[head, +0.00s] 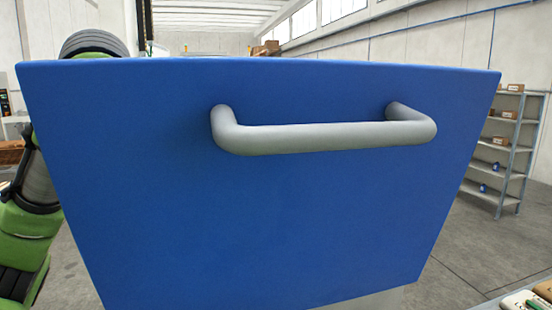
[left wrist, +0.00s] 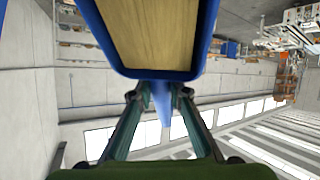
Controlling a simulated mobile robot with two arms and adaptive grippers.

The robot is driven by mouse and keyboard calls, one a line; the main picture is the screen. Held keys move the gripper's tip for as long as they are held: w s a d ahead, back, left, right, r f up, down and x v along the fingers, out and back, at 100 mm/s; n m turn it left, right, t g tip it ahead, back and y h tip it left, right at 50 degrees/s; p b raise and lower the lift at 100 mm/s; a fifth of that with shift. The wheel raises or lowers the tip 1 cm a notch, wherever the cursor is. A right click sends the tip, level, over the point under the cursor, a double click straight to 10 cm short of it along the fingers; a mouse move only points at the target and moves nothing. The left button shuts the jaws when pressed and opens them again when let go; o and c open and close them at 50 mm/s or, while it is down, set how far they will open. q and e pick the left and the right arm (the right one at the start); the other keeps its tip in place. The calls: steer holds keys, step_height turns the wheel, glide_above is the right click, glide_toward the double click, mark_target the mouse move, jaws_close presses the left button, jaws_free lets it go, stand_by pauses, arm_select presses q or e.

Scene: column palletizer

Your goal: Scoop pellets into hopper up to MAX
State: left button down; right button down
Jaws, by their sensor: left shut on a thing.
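In the left wrist view my left gripper (left wrist: 160,97) is shut on the narrow blue handle of a blue scoop (left wrist: 158,74). The scoop extends from the fingertips to the top of the picture. A tan, streaked surface (left wrist: 155,35) shows inside its blue rim; I cannot tell whether it is pellets. In the head view a large blue tapered panel (head: 260,220) with a grey bar handle (head: 325,138) fills most of the picture. I cannot tell whether it belongs to the hopper. It hides my left gripper there. No MAX mark or loose pellets can be made out. My right gripper is out of view.
A grey shelf rack (head: 508,150) with small boxes stands at the right in the head view. Open floor (head: 475,245) lies before it. Part of a surface with small items (head: 525,300) shows at the bottom right corner. The blue panel blocks the view ahead.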

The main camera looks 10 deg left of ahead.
arm_select(q)
steer(key=shift+s+a+t+h+b, duration=0.2)
steer(key=shift+s+t+h+b, duration=0.25)
steer(key=shift+b, duration=0.75)
steer(key=t+b, duration=0.1)
steer(key=b, duration=0.1)
steer(key=s+t+h+b, duration=0.1)
steer(key=b, duration=0.1)
steer(key=shift+s+a+r+m+b, duration=0.1)
steer(key=shift+a+r+m+b, duration=0.2)
steer(key=shift+a+b, duration=0.05)
steer(key=shift+s+a+r+t+h+b, duration=0.15)
steer(key=shift+s+r+t+h+b, duration=0.15)
steer(key=shift+b, duration=0.45)
steer(key=shift+r, duration=0.1)
